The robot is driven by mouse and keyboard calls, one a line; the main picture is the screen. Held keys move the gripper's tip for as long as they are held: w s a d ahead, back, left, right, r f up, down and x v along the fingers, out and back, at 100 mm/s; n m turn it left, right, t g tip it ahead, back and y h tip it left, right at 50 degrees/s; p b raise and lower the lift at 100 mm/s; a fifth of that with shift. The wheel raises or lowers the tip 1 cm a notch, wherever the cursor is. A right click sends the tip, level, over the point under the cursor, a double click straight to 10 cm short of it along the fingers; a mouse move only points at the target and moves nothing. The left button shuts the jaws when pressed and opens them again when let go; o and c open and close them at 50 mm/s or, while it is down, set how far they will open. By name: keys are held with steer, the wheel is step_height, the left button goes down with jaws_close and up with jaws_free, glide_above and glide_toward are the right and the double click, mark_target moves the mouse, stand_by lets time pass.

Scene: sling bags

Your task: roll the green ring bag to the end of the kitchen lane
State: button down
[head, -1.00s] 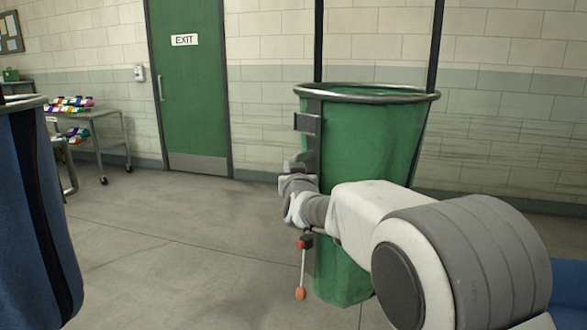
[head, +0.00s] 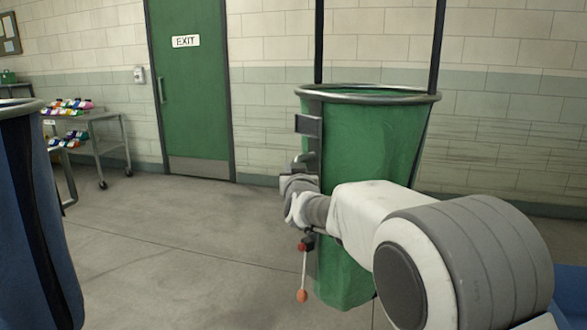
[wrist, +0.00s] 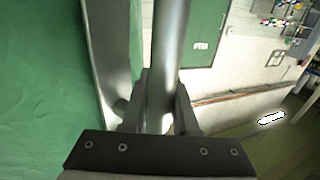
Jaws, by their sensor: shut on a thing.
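The green ring bag (head: 372,150) hangs upright on dark straps, with a metal ring around its open top, right of centre in the head view. My gripper (head: 304,162) is at the bag's left side, below the rim. In the wrist view my gripper (wrist: 160,105) is shut on a round metal bar (wrist: 167,50) that runs beside a flat metal strip and the bag's green cloth (wrist: 45,70). My arm hides part of the bag's lower right.
A blue bag with a metal rim (head: 30,210) hangs close at the left edge. A cart with colourful items (head: 95,118) stands at the back left. A green exit door (head: 190,90) is in the block wall. The floor (head: 165,220) between is clear.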

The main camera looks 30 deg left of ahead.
steer(key=shift+s+a+r+y, duration=0.15)
steer(key=shift+s+a+y, duration=0.2)
steer(key=shift+a, duration=0.25)
steer(key=c, duration=0.7)
jaws_free()
steer(key=shift+a+f, duration=0.2)
steer(key=shift+w+d, duration=0.1)
steer(key=shift+d, duration=0.05)
steer(key=shift+d, duration=0.1)
steer(key=v, duration=1.1)
steer(key=p+v, duration=0.1)
steer(key=v, duration=0.5)
steer(key=shift+r, duration=0.3)
